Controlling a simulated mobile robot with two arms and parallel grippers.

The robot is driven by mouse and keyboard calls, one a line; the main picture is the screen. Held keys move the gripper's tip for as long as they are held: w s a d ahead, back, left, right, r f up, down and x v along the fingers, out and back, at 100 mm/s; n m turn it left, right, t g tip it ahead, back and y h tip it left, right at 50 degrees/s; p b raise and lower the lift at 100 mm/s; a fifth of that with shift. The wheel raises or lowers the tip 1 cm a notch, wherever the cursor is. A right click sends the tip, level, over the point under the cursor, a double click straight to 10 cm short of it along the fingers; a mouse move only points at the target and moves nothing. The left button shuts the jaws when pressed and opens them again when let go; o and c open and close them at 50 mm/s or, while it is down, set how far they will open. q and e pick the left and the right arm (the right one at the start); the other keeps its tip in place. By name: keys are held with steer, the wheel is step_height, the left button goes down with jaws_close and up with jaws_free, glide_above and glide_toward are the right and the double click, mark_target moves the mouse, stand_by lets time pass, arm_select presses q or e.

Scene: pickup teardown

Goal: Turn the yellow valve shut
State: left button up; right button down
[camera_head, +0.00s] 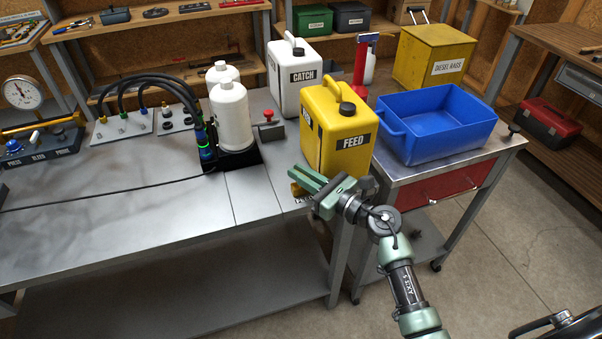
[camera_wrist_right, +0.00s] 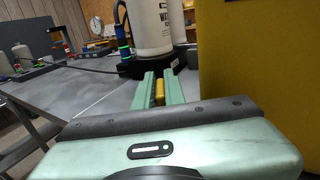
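The yellow valve shows as a small yellow piece (camera_head: 297,190) at the table's right edge, low beside the yellow FEED can (camera_head: 336,128). It also shows in the right wrist view as a small yellow block (camera_wrist_right: 159,92) between my fingers. My right gripper (camera_head: 306,187) reaches in from the lower right, below the FEED can. Its two green fingers (camera_wrist_right: 160,90) lie on either side of the yellow piece, which fills the narrow gap between them. The fingers hide much of the valve.
A blue bin (camera_head: 437,150) stands on the cart to the right. A white CATCH can (camera_head: 294,88) stands behind the FEED can. White bottles (camera_head: 233,117), hoses and a red button (camera_head: 268,116) are to the left. The table's front left is clear except for a thin cable.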

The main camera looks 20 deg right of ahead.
steer(key=m+h+p, duration=0.1)
steer(key=m+t+h+p, duration=0.1)
steer(key=h+p, duration=0.1)
steer(key=shift+a+r+t, duration=0.1)
steer(key=shift+r+t, duration=0.1)
steer(key=shift+t, duration=0.1)
steer(key=m+h+p, duration=0.2)
steer(key=h, duration=0.1)
steer(key=shift+t, duration=0.4)
steer(key=shift+f+m+h+p, duration=0.15)
steer(key=shift+m+h+p, duration=0.2)
steer(key=shift+m+h, duration=0.6)
steer(key=shift+f+h, duration=0.1)
steer(key=shift+h, duration=0.35)
steer(key=c, duration=1.8)
jaws_free()
steer(key=shift+o, duration=0.2)
